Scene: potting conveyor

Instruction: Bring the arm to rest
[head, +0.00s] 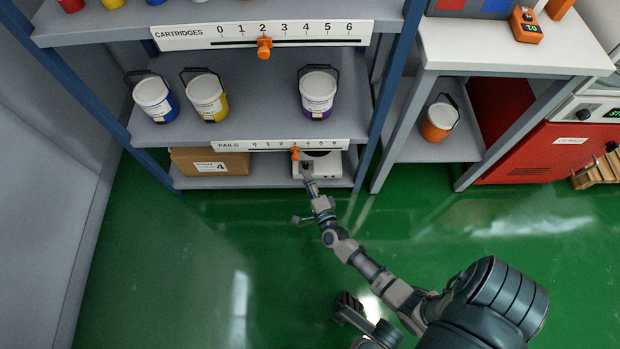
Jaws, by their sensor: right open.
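My right arm reaches from the lower right over the green floor up to the shelf rack. My right gripper (308,174) is open and empty at the lower shelf edge. It is just below the orange knob (295,154) of the PAILS scale (235,145); a small gap or light contact cannot be told apart. That knob stands near the middle of its scale, around 3. The fingertips are small and partly lost against a white device (329,165) on the bottom shelf.
The CARTRIDGES scale (190,34) has its orange knob (264,48) under 2. Pails with blue (153,97), yellow (207,96) and purple (318,92) stand on the middle shelf. An orange pail (439,120) sits under the bench (490,52). The green floor (180,265) is clear.

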